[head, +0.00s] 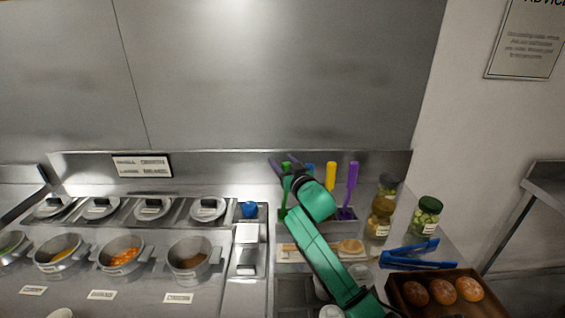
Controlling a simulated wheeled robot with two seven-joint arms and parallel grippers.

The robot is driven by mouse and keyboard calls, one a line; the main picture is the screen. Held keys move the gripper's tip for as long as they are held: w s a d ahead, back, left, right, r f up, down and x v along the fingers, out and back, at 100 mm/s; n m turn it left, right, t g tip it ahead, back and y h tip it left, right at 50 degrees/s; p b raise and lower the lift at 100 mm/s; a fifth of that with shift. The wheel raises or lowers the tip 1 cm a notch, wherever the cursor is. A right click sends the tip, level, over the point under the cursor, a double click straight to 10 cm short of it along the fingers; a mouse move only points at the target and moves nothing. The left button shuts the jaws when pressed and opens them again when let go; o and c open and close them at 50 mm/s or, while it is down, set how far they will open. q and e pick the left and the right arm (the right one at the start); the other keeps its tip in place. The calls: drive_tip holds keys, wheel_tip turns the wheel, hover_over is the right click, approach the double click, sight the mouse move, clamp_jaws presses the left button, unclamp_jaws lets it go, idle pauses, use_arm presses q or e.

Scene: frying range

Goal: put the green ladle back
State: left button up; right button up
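The green ladle (284,200) stands about upright at the left end of the metal utensil holder (345,226), its lower end partly hidden behind the holder area and my arm. My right gripper (285,161) is at the top of the green ladle. Its dark fingers look spread apart, one on each side of the green handle, and I see no clear contact. My teal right arm crosses in front of the holder and hides part of it. My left gripper is out of view.
A yellow utensil (331,176) and a purple utensil (352,178) stand in the holder. Jars (427,217), blue tongs (415,256) and a wooden tray (398,293) of buns are on the right. Lidded pots and food pans (190,256) fill the left.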

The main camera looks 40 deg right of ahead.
drive_tip(key=shift+s, duration=0.1)
drive_tip(key=b+v, duration=0.3)
drive_tip(key=v, duration=0.9)
idle(0.4)
